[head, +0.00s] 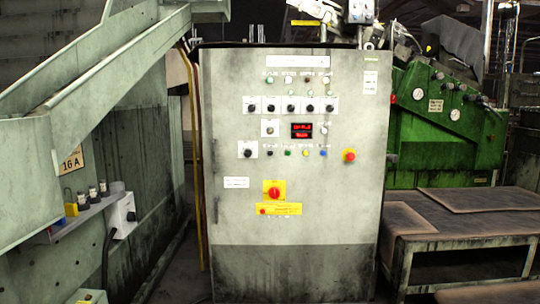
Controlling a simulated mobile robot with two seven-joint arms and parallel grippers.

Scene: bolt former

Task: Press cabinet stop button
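The grey control cabinet (225,215) stands upright in the middle of the head view, its front facing me. A red rotary switch on a yellow plate (274,193) is lower, near the middle. Small coloured buttons run in a row left of the large red button, among them a blue one (323,154) and a green one (288,154). Neither of my grippers shows in this view.
A pale metal machine frame (90,110) with a sloping beam fills the left side. A green machine with gauges (440,120) stands at the right, behind a low metal table (480,212). The space directly before the cabinet looks clear.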

